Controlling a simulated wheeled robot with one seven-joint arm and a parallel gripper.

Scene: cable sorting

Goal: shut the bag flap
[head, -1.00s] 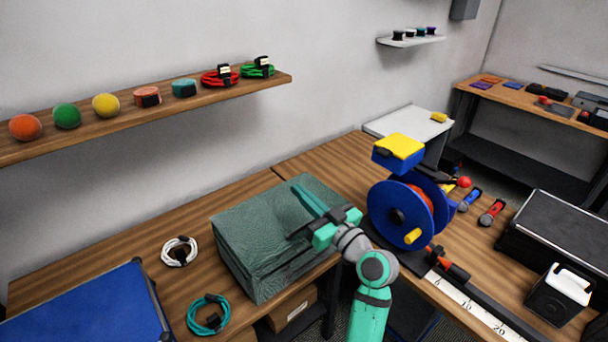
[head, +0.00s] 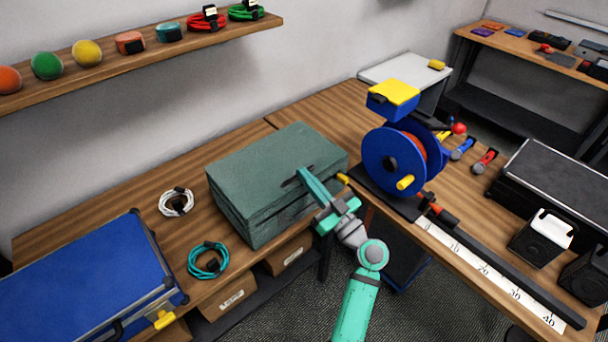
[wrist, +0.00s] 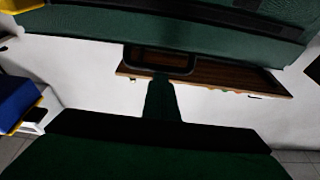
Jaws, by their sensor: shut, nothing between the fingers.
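The green fabric bag (head: 265,165) stands on the wooden bench. Its top panel lies flat over the body in the head view, with layered seams along the front side; I cannot tell whether the flap is fully closed. My gripper (head: 302,172) is shut and empty, its teal fingers at the bag's front right top edge, beside a dark handle loop. In the wrist view the shut fingers (wrist: 163,100) point at the black handle (wrist: 160,70), and the dark green bag (wrist: 180,35) fills the top. Whether the fingertips touch the bag is unclear.
A blue case (head: 80,275) and white (head: 176,202) and teal (head: 208,261) cable coils lie left of the bag. A blue cable reel (head: 395,160) stands right of it. A wooden shelf (head: 140,65) hangs on the wall behind. Bare bench lies behind the bag.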

